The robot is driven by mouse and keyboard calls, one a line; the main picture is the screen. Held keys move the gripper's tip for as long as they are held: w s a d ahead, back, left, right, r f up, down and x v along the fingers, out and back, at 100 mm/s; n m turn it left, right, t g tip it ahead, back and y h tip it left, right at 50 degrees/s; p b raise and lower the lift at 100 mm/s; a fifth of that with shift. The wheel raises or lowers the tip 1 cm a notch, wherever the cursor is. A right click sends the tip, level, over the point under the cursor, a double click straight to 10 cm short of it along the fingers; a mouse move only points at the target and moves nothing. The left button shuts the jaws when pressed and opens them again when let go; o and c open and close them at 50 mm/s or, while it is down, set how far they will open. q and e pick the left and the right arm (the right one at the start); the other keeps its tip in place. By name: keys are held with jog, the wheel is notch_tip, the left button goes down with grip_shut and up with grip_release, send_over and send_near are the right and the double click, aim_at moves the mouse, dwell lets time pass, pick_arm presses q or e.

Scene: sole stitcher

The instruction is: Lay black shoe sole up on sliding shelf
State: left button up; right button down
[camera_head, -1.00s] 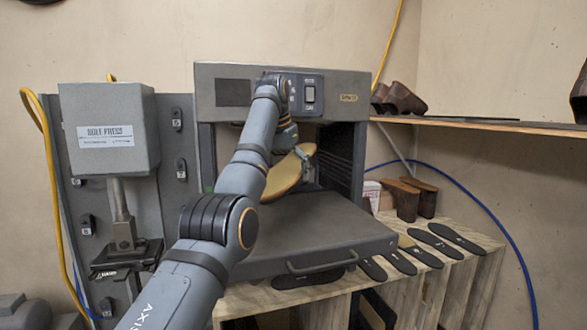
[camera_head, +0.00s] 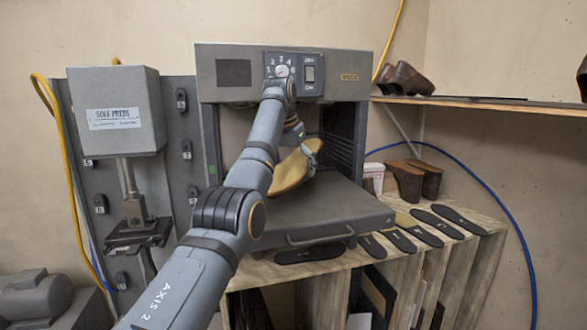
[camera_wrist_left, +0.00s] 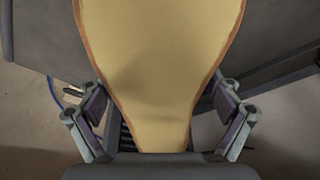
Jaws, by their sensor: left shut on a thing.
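My left gripper (camera_head: 312,147) is inside the open front of the grey machine, shut on a shoe sole (camera_head: 290,172). The sole's visible face is tan with a brown edge; no black face shows. It hangs tilted over the sliding shelf (camera_head: 330,207), its wide end low and toward the left. I cannot tell whether it touches the shelf. The shelf is pulled out and bare where I see it. In the left wrist view the sole (camera_wrist_left: 160,70) sits with its narrow end between both fingers (camera_wrist_left: 165,108). My right gripper is not in view.
Several black soles (camera_head: 310,253) lie on the wooden rack (camera_head: 360,268) below the shelf. Brown shoes (camera_head: 410,180) stand on its right. A sole press (camera_head: 115,115) stands left of the machine (camera_head: 225,75). A wall board (camera_head: 480,104) holds more shoes.

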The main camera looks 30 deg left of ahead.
pick_arm(q)
jog(key=shift+s+a+f, duration=0.1)
jog(key=shift+f, duration=0.1)
jog(key=shift+a+f+b, duration=0.15)
jog(key=shift+f+b, duration=0.05)
jog(key=shift+b, duration=0.1)
jog(key=shift+f+b, duration=0.35)
jog(key=shift+f+b, duration=0.6)
jog(key=shift+f, duration=0.1)
jog(key=o, duration=1.1)
